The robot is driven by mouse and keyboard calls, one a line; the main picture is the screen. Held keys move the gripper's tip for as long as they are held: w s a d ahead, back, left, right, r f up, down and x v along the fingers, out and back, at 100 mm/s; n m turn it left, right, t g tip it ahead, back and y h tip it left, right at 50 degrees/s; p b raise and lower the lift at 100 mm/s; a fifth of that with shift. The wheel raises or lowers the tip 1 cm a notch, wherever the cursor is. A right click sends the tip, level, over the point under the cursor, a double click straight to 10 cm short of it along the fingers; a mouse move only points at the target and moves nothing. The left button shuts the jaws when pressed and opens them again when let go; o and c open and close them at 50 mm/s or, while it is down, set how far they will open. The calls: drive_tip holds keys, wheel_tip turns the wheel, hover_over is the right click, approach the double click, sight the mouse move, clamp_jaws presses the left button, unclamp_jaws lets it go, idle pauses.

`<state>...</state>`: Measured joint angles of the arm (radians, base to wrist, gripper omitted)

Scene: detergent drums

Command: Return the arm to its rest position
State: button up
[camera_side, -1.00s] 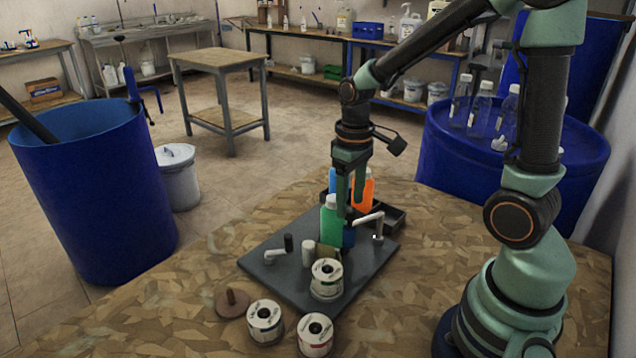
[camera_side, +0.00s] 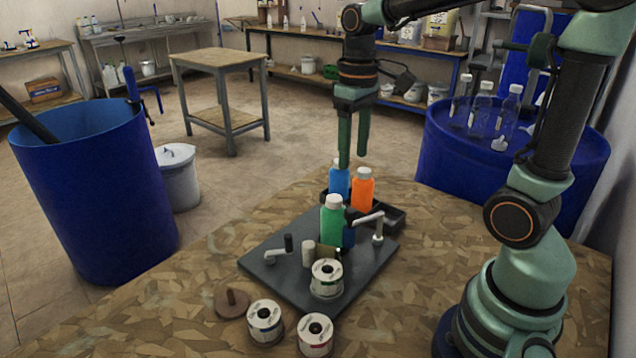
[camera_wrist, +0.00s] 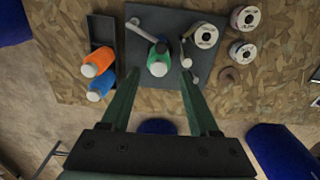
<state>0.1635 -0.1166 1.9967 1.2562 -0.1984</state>
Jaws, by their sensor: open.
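My gripper (camera_side: 353,158) is open and empty, raised above the work plate. In the wrist view its two fingers (camera_wrist: 158,88) stand wide apart. A green bottle (camera_side: 331,222) with a white cap stands upright on the dark plate (camera_side: 262,262), below and apart from the fingers. The wrist view shows the green bottle (camera_wrist: 158,58) between the fingers in the picture. A blue bottle (camera_side: 339,180) and an orange bottle (camera_side: 362,190) stand in the dark tray (camera_side: 396,217) behind it. A blue object (camera_side: 349,238) beside the green bottle is partly hidden.
A white-labelled spool (camera_side: 326,279) sits on the plate, with two more spools (camera_side: 265,320) and a brown disc (camera_side: 232,302) in front. White-armed clamps flank the green bottle. Large blue drums (camera_side: 95,195) stand at left and right.

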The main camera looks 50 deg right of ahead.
drive_tip(key=shift+a, duration=0.1)
drive_tip(key=s+a+r+t, duration=0.1)
drive_tip(key=s+a+t, duration=0.3)
drive_tip(key=a+t, duration=0.1)
drive_tip(key=shift+t, duration=0.3)
